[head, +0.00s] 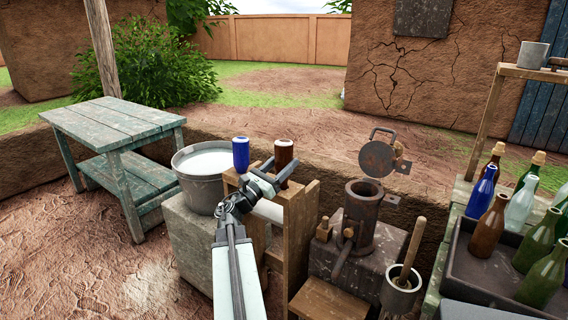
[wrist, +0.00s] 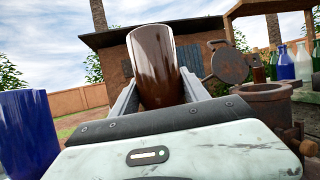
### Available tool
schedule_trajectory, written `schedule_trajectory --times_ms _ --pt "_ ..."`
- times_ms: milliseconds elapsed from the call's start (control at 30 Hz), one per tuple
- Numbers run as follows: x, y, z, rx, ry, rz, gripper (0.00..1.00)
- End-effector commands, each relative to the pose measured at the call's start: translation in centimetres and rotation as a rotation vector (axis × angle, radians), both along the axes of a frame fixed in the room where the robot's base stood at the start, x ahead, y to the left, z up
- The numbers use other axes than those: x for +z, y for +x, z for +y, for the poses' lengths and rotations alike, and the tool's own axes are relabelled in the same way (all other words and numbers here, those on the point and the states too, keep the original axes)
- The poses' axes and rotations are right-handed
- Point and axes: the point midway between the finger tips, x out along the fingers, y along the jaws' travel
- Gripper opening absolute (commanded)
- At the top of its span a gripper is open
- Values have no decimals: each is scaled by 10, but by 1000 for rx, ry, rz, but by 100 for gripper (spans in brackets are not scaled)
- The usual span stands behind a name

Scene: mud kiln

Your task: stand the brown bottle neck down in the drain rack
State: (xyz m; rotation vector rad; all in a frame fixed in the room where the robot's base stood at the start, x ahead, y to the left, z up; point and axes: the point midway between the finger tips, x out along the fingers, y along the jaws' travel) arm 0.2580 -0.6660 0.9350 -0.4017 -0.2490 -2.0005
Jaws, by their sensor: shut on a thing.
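The brown bottle (head: 283,153) is between the jaws of my gripper (head: 277,172), above the wooden drain rack (head: 298,225). Its flat base points up and its neck is hidden below. In the wrist view the brown bottle (wrist: 156,62) leans slightly, and my gripper (wrist: 160,100) has one jaw on each side of it. A blue bottle (head: 240,154) stands base up at the rack's left; it also shows in the wrist view (wrist: 28,130). I cannot tell whether the brown bottle's neck is inside a rack hole.
A bucket of pale liquid (head: 203,172) stands on a block left of the rack. A rusty metal pot with a raised lid (head: 362,205) is to its right. A dark tray (head: 480,265) at the far right holds several bottles. A green table (head: 120,125) is clear.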

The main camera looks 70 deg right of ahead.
Motion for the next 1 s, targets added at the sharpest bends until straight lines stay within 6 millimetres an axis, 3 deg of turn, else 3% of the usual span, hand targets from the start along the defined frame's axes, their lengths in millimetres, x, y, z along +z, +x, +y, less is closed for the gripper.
schedule_trajectory --times_ms 1000 --pt "-32 0 0 0 0 0 5"
